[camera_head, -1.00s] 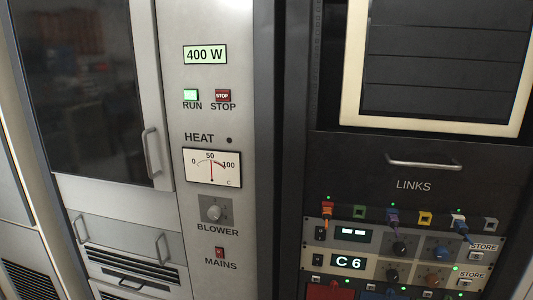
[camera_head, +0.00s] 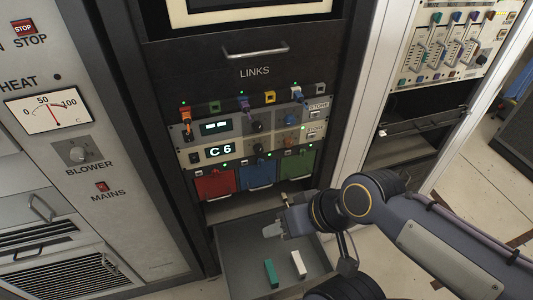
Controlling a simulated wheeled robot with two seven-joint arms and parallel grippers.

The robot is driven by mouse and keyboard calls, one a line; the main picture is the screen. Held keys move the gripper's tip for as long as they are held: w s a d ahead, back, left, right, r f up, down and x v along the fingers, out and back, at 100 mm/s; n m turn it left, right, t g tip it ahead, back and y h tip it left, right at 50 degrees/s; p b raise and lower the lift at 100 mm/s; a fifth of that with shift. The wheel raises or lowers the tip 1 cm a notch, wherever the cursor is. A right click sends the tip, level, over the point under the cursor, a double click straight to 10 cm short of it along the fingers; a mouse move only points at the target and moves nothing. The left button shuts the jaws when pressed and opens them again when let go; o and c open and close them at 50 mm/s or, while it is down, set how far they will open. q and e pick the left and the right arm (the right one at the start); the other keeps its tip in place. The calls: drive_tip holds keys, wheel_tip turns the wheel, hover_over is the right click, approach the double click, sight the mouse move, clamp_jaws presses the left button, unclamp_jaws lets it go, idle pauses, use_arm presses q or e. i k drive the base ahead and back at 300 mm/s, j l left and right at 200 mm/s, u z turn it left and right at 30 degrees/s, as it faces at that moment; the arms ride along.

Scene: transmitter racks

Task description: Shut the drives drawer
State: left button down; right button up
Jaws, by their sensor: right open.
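A grey drawer (camera_head: 235,262) stands pulled out at the bottom of the dark middle rack. I can read no label on it. A green stick-like block (camera_head: 270,273) and a white one (camera_head: 298,264) lie inside it. My right gripper (camera_head: 277,222) is open and empty. It appears over the back part of the drawer, with its arm coming in from the right. I cannot tell whether it touches the drawer. The arm hides the drawer's right side, and its front is low in the picture. My left gripper is out of view.
Above the drawer are red (camera_head: 214,184), blue (camera_head: 257,174) and green (camera_head: 297,163) fronts with handles. A grey cabinet (camera_head: 140,190) stands left. A white-framed rack with an open shelf (camera_head: 400,148) stands right, with floor beyond.

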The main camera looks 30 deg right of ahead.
sight(242, 248)
drive_tip(key=k+z, duration=0.3)
drive_tip(key=z, duration=0.15)
drive_tip(key=k+l+z, duration=0.2)
drive_tip(key=z, duration=0.3)
drive_tip(key=k+l, duration=0.05)
drive_tip(key=k, duration=0.05)
